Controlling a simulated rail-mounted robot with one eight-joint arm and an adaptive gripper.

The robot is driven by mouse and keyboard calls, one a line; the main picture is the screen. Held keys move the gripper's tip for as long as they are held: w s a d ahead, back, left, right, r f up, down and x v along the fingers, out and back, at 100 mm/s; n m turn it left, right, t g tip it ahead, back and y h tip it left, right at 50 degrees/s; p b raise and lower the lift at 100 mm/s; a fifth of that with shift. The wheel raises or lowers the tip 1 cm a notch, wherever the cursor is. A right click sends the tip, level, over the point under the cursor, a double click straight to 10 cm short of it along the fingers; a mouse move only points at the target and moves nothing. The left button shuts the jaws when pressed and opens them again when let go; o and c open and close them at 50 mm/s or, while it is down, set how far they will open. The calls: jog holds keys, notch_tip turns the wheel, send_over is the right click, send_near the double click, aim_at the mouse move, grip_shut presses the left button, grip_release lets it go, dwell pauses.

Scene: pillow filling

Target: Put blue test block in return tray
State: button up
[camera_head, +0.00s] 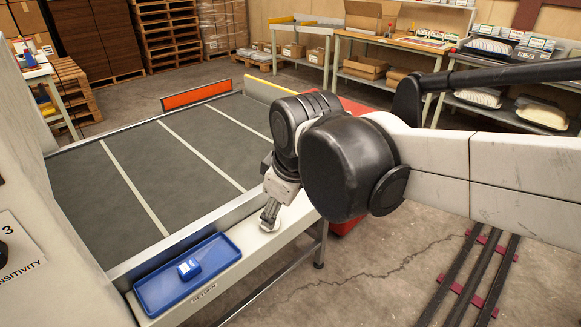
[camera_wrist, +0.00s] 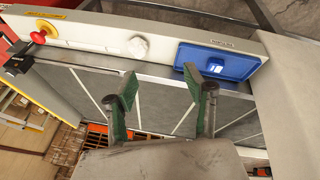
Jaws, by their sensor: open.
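The blue test block (camera_head: 188,268), with a pale patch on top, sits inside the blue return tray (camera_head: 152,296) on the pale ledge at the front of the conveyor. My gripper (camera_head: 268,217) is open and empty, above the ledge and to the right of the tray in the head view. In the wrist view its two green-padded fingers (camera_wrist: 160,83) stand apart with nothing between them. The block is apart from the fingers.
The dark conveyor (camera_head: 145,150) with pale cross lines lies behind the ledge. In the wrist view, a white lump (camera_wrist: 138,47) and a red button (camera_wrist: 38,37) are on the ledge. A fixed orange panel (camera_head: 196,95) stands at the conveyor's far edge. Tables and pallets stand farther back.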

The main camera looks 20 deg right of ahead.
jog(key=s+d+f+m+t+h, duration=0.1)
jog(key=s+d+m+t, duration=0.2)
jog(key=s+d+m, duration=0.4)
jog(key=shift+s+d+m, duration=0.25)
jog(key=shift+d+m, duration=0.75)
jog(key=shift+d, duration=0.15)
